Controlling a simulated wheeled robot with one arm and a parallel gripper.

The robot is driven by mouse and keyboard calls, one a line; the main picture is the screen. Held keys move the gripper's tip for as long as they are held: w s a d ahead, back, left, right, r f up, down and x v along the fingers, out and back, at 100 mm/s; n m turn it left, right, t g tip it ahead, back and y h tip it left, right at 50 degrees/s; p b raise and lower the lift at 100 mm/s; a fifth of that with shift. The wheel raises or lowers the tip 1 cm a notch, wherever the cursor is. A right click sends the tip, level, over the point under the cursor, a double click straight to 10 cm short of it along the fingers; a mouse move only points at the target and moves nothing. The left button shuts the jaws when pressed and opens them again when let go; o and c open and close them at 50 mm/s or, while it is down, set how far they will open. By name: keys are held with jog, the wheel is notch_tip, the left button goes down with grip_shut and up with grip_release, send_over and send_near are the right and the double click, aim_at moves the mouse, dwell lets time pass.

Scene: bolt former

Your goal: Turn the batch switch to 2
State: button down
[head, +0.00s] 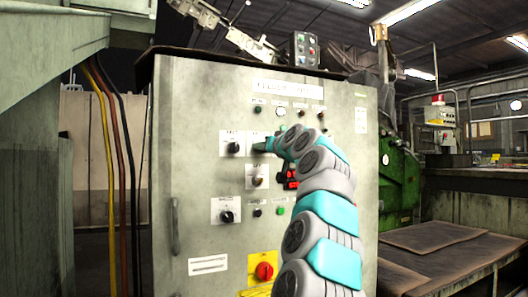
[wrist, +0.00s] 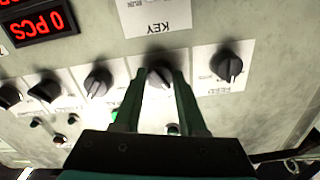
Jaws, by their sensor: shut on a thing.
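My gripper (wrist: 158,88) has its two green fingers on either side of a dark rotary knob (wrist: 160,71) on the grey control panel, and is shut on it. Its pointer direction is hard to make out between the fingers. The label of this knob is mostly covered by the fingers, so I cannot read whether it is the batch switch. In the head view my gripper (head: 264,146) is against the panel, right of another black knob (head: 232,148), and hides the held knob.
In the wrist view, the panel appears upside down. Other knobs sit close on both sides: one at right (wrist: 229,66) and one at left (wrist: 97,82). A red rotary switch (head: 264,271) on yellow is low on the cabinet (head: 190,120).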

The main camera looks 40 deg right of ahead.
jog(key=shift+w+f+n, duration=0.1)
jog(key=shift+n, duration=1.5)
jog(key=shift+c, duration=2.3)
grip_release()
jog(key=b+v, duration=0.2)
jog(key=v, duration=0.6)
jog(key=shift+b, duration=0.35)
